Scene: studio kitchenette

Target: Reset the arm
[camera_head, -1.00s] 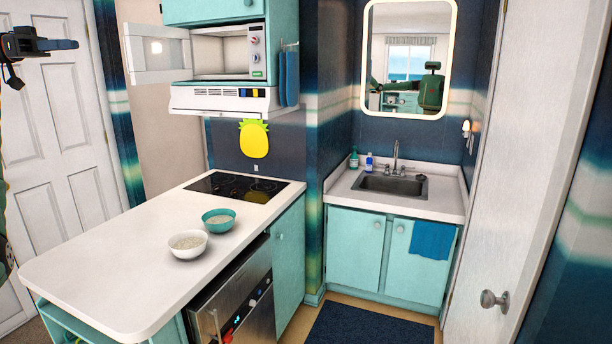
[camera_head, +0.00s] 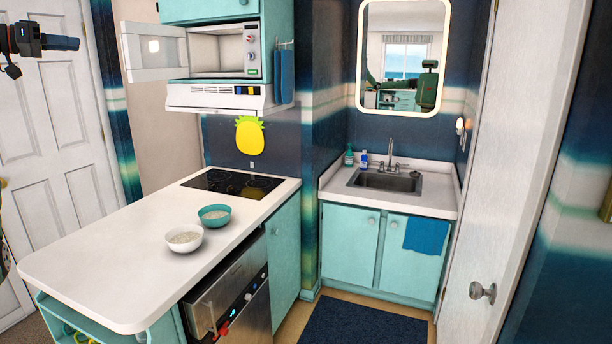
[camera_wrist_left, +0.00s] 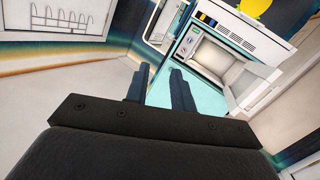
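My left gripper (camera_head: 62,43) is at the upper left of the head view, in front of the white door and level with the open microwave. In the left wrist view, the two dark fingers (camera_wrist_left: 160,88) stand apart with a clear gap and nothing between them. The wrist view is turned over and shows the microwave (camera_wrist_left: 215,65) beyond the fingers. My right gripper is not in view.
The microwave (camera_head: 222,55) has its door (camera_head: 152,50) swung open to the left. A white bowl (camera_head: 184,240) and a teal bowl (camera_head: 214,216) stand on the white counter (camera_head: 110,255), near the cooktop (camera_head: 232,184). A sink (camera_head: 385,182) is at the back.

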